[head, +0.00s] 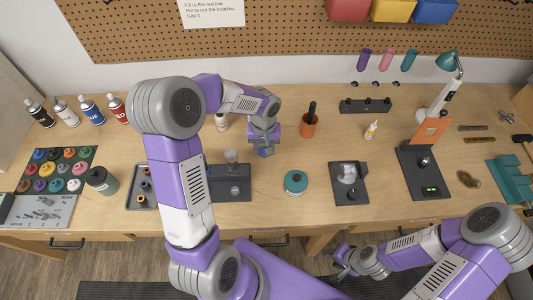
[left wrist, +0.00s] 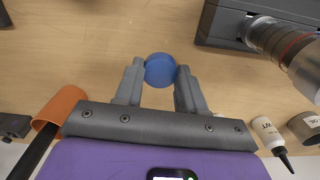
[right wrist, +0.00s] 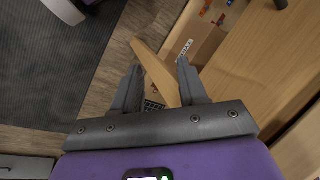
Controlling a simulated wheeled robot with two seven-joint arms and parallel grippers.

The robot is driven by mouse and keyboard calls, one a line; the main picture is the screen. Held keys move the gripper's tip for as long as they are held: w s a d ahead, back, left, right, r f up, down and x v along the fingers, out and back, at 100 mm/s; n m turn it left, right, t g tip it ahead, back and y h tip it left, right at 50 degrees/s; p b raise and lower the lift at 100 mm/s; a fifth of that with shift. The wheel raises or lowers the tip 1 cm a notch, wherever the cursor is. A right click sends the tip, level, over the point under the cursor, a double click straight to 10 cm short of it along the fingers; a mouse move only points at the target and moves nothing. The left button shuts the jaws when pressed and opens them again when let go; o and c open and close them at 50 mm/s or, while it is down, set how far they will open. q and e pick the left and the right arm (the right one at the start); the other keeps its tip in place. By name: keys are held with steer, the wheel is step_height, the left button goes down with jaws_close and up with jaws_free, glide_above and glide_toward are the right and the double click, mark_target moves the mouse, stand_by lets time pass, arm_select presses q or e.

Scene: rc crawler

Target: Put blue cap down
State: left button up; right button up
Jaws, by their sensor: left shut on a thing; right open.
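The blue cap (left wrist: 160,70) is a round disc between the fingertips of my left gripper (left wrist: 155,78), which is shut on it. In the head view the cap (head: 265,151) shows under my left gripper (head: 264,145), above the wooden table (head: 262,205). I cannot tell how high it is held. My right gripper (head: 340,262) is open and empty, in front of the table's front edge and low. In the right wrist view the right gripper (right wrist: 155,85) has its fingers apart with nothing between them.
A dark stand (head: 232,185) with a clear vessel is left of the cap. A teal round container (head: 295,183) is to its right front, and an orange cup (head: 308,125) to its right. Colored caps (head: 56,155) lie on a mat at far left. Bare wood lies around the cap.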

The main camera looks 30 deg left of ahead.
mark_target(265, 161)
arm_select(q)
step_height(265, 161, down, 5)
steer(key=shift+b, duration=0.3)
steer(key=shift+w+f, duration=0.15)
steer(key=shift+f, duration=0.1)
steer(key=shift+f, duration=0.2)
steer(key=o, duration=1.1)
steer(key=shift+o, duration=0.2)
steer(key=shift+r, duration=0.1)
steer(key=shift+r, duration=0.2)
step_height(265, 161, up, 12)
steer(key=shift+f+p, duration=0.1)
steer(key=shift+p, duration=0.7)
